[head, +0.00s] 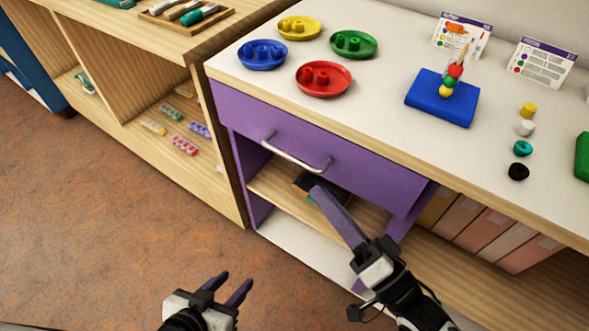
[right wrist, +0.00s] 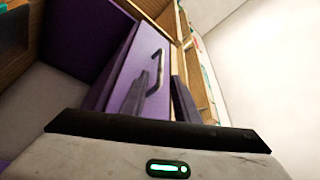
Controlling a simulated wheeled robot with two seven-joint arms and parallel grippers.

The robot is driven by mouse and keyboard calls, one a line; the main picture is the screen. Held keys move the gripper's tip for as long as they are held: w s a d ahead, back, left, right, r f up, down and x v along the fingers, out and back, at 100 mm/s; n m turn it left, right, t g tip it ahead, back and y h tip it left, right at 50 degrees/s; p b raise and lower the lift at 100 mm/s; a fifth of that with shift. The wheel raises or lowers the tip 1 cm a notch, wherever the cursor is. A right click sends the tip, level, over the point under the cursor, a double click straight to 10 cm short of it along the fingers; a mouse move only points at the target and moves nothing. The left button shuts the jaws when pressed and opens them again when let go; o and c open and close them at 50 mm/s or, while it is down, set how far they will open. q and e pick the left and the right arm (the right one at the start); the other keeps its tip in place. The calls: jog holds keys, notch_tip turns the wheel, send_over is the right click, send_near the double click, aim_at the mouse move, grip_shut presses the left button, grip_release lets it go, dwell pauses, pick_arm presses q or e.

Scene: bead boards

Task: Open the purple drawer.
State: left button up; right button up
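The purple drawer (head: 335,150) is under the white tabletop, with a silver bar handle (head: 297,153) on its front. Its front looks close to the cabinet face; I cannot tell whether it stands out slightly. My right gripper (head: 319,191) is just below and in front of the handle's right end, apparently not touching it. In the right wrist view, its two fingers (right wrist: 160,88) are apart and empty, with the handle (right wrist: 154,72) showing beyond and between them. My left gripper (head: 231,283) is low over the floor, away from the drawer, with its fingers apart and empty.
Below the drawer is an open shelf (head: 268,184) with a dark box, partly hidden by my right gripper. Colored dishes, a blue bead board (head: 425,98) and loose beads sit on the tabletop. A wooden shelf unit (head: 130,110) stands at left. The floor in front is clear.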

aim_at(294, 158)
jog(key=x, duration=1)
jog(key=shift+r, duration=0.1)
jog(key=shift+c, duration=0.3)
grip_shut()
